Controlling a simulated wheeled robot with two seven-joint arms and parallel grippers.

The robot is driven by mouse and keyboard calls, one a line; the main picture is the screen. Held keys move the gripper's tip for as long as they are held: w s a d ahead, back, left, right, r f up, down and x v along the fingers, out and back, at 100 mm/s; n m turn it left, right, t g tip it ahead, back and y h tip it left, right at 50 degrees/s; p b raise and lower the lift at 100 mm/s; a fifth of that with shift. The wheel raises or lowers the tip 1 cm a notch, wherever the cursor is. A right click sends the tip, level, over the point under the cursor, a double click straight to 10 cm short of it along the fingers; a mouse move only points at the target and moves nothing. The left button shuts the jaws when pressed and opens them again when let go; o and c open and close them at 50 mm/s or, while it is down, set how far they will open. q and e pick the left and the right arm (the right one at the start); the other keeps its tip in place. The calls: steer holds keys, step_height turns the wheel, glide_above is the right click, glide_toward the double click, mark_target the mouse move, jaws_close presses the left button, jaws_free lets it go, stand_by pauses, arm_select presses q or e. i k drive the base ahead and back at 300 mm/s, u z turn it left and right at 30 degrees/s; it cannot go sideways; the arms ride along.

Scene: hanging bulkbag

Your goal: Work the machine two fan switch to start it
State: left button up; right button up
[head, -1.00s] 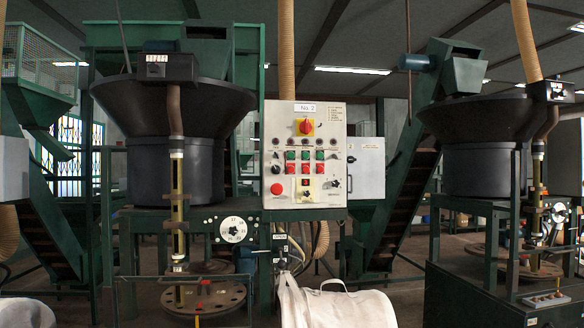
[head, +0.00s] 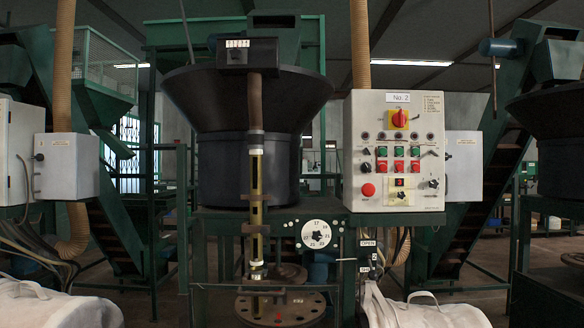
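The grey control panel labelled "No. 2" (head: 397,205) faces me, right of the picture's middle. It carries a red rotary switch on a yellow plate (head: 400,119) near the top, with a row of small indicators below. Rows of green buttons (head: 399,151) and red buttons (head: 399,166) are under these. Small black knobs sit at the left (head: 366,152) and the lower right (head: 434,183) of the panel. A round red button (head: 368,189) is at lower left. The labels are too small to read, so I cannot tell which control is the fan switch. Neither gripper is in view.
A black hopper (head: 246,100) stands left of the panel, with a numbered white dial (head: 320,236) below. White bags sit at bottom right (head: 425,312) and bottom left (head: 50,308). A grey box (head: 72,166) is at the left. Another hopper (head: 555,120) shows at the right edge.

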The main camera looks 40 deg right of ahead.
mark_target(366, 167)
steer(key=u, duration=0.15)
steer(key=i, duration=0.95)
steer(key=z, duration=1)
steer(key=i, duration=0.7)
steer(key=z, duration=0.8)
